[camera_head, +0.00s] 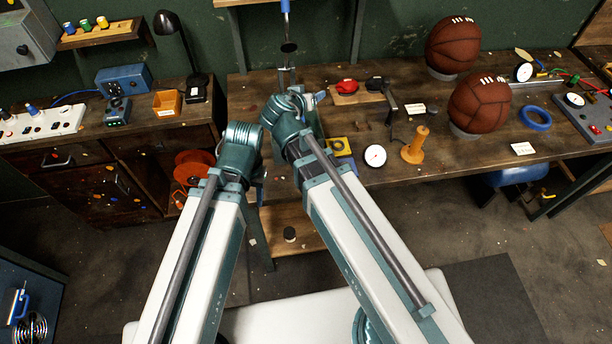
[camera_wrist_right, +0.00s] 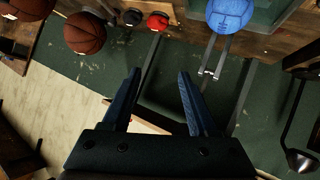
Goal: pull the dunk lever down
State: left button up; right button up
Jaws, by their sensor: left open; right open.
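Two basketballs, one at the back (camera_head: 453,45) and one in front (camera_head: 479,104), stand on the bench (camera_head: 460,150). An orange spool (camera_head: 415,146), a white dial (camera_head: 375,155) and a red object (camera_head: 347,86) are nearer the arms. A black lamp (camera_head: 172,27) stands left.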

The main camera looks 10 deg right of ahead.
jog(key=s+a+f+n+g+y+b, duration=0.2)
jog(key=s+f+g+b, duration=0.5)
jog(key=s+f, duration=0.6)
notch_tip(320, 180, down, 4)
jog(key=shift+s+a+r+n+y, duration=0.1)
jog(key=shift+s+a+n+y, duration=0.25)
jog(key=shift+a+n, duration=0.4)
jog(key=shift+w+a, duration=0.1)
